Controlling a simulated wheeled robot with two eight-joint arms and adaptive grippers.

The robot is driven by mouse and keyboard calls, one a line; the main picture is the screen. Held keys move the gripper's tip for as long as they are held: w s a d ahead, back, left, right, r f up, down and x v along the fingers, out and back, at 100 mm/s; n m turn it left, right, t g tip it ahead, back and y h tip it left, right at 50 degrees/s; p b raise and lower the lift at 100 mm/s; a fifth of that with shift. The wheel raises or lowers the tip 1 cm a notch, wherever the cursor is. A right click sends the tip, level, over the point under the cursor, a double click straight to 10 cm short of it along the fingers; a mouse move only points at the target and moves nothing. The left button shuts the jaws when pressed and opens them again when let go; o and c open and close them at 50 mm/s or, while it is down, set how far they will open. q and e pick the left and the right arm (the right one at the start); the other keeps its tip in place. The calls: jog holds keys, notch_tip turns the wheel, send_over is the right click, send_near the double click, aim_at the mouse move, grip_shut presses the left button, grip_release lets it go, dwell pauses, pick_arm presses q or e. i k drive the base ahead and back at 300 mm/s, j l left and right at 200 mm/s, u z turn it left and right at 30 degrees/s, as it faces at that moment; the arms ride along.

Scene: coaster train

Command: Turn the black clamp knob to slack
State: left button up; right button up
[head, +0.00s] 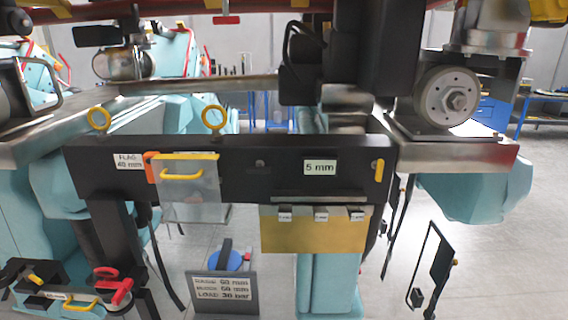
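I cannot pick out the black clamp knob for certain. A small dark round fitting (260,163) sits on the front of the black crossbeam (240,180), left of the 5 mm label (320,167). It is too small to tell its setting. Low in the middle, a black upright lever-like piece (225,249) stands in front of a blue disc (234,262), partly hidden by a dark sign (222,291). I cannot tell whether either is the knob. Neither of my grippers shows in the head view.
Yellow rings (99,119) top the beam. A clear plate with a yellow handle (183,175) and a brass plate (312,236) hang from it. A red clamp-like piece (114,287) is low left. A wheel (447,97) stands right.

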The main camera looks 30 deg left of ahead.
aim_at(259, 168)
jog(key=u, duration=1.35)
